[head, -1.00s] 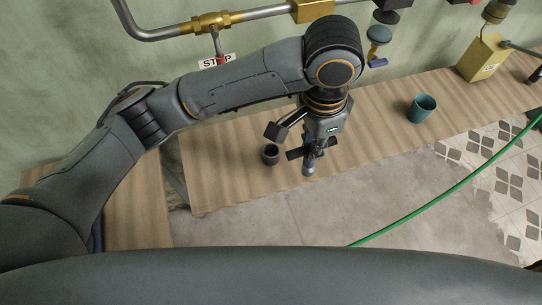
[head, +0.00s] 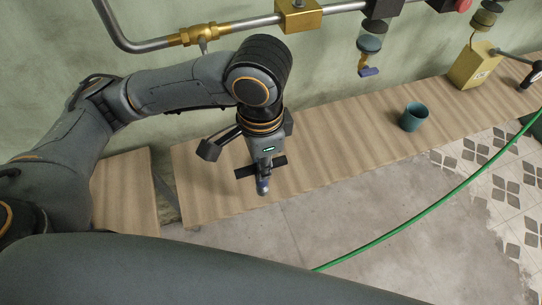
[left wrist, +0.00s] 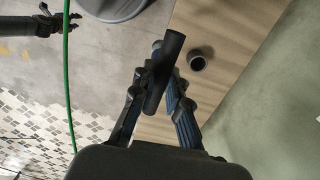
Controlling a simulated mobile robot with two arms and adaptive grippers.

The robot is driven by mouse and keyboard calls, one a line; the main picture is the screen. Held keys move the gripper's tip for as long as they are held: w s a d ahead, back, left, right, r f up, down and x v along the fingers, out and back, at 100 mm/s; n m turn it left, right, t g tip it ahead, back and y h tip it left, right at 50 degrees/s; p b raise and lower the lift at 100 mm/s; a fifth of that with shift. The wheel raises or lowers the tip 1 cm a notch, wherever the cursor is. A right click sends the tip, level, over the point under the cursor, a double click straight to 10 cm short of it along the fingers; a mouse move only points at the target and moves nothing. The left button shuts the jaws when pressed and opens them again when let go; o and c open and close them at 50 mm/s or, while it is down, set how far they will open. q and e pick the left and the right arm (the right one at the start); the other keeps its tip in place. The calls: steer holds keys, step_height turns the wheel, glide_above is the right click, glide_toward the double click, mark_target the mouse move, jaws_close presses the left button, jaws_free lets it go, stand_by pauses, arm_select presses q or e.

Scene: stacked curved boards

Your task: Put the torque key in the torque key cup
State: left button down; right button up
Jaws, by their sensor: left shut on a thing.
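The torque key is a dark rod (left wrist: 164,70) in the left wrist view. My left gripper (left wrist: 157,82) is shut on it, and the rod lies at a slant across the fingertips. In the head view my left gripper (head: 262,182) points down over the left part of the wooden bench, with the dark key (head: 275,162) across it. A small dark round cup (left wrist: 197,60) stands on the bench, apart from the key in the left wrist view. The gripper hides this cup in the head view. My right gripper (left wrist: 62,19) shows small at the upper left, fingers spread.
A teal cup (head: 411,118) stands on the bench (head: 335,145) farther right. A yellow box (head: 474,66) is at the bench's far end. Pipes and valves (head: 298,15) run along the wall. A green hose (head: 420,212) crosses the floor. The bench between gripper and teal cup is clear.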

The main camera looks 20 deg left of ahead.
arm_select(q)
steer(key=w+a+f+p, duration=0.1)
steer(key=w+a+f, duration=0.2)
steer(key=w+f, duration=0.9)
steer(key=shift+a+f+p, duration=0.25)
steer(key=shift+f+p, duration=0.05)
steer(key=shift+f, duration=0.1)
steer(key=c, duration=1.8)
jaws_free()
steer(key=o, duration=0.5)
steer(key=shift+s+r, duration=0.15)
arm_select(e)
steer(key=shift+w+a+r, duration=0.15)
steer(key=shift+r, duration=0.25)
steer(key=shift+w+a+r, duration=0.1)
steer(key=shift+w+r, duration=0.05)
steer(key=shift+r, duration=0.25)
